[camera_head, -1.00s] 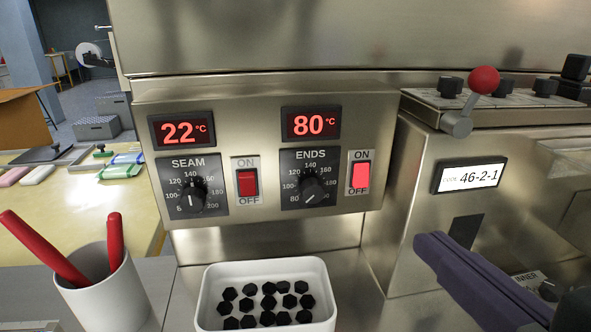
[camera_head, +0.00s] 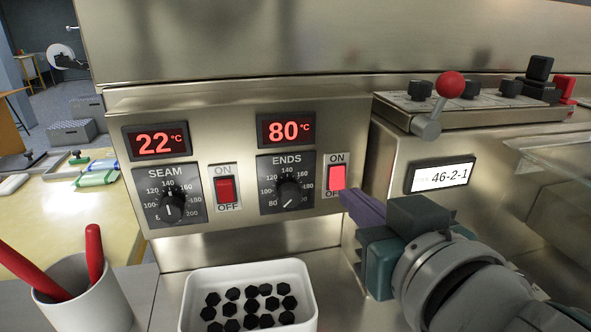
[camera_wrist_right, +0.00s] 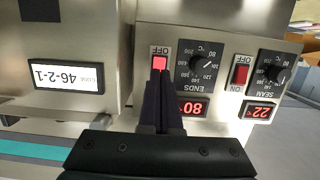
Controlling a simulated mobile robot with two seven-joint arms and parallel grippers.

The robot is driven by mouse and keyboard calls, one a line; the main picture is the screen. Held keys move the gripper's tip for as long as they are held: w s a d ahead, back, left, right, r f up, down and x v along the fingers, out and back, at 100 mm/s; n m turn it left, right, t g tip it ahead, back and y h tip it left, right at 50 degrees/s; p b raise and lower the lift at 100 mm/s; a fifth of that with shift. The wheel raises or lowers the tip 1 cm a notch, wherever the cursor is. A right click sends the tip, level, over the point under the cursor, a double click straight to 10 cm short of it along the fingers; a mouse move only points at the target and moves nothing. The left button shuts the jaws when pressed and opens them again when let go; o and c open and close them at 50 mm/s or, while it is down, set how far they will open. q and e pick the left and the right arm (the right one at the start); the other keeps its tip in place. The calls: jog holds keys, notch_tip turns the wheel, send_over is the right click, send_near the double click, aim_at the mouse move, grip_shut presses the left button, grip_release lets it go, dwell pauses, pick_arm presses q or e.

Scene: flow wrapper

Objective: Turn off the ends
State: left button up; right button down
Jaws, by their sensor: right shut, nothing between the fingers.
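The ENDS switch (camera_head: 337,178) is a bright, lit red rocker between ON and OFF labels, right of the ENDS knob (camera_head: 290,193). The ENDS display (camera_head: 284,132) reads 80 °C. My right gripper (camera_head: 348,196) is shut and empty, its purple fingertips at the lower end of the switch and covering part of the OFF label. In the right wrist view, which is upside down, the fingertips (camera_wrist_right: 160,76) lie right against the lit switch (camera_wrist_right: 159,62); I cannot tell whether they touch. My left gripper is not in view.
The darker SEAM switch (camera_head: 225,189) and SEAM knob (camera_head: 169,208) sit to the left, below a 22 °C display (camera_head: 157,140). A white bin (camera_head: 190,300) of black pieces and a cup (camera_head: 85,300) with red-handled tools stand below. A red-ball lever (camera_head: 451,86) is at upper right.

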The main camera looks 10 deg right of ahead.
aim_at(337, 187)
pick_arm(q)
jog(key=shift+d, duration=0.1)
pick_arm(e)
jog(key=shift+x, duration=1.6)
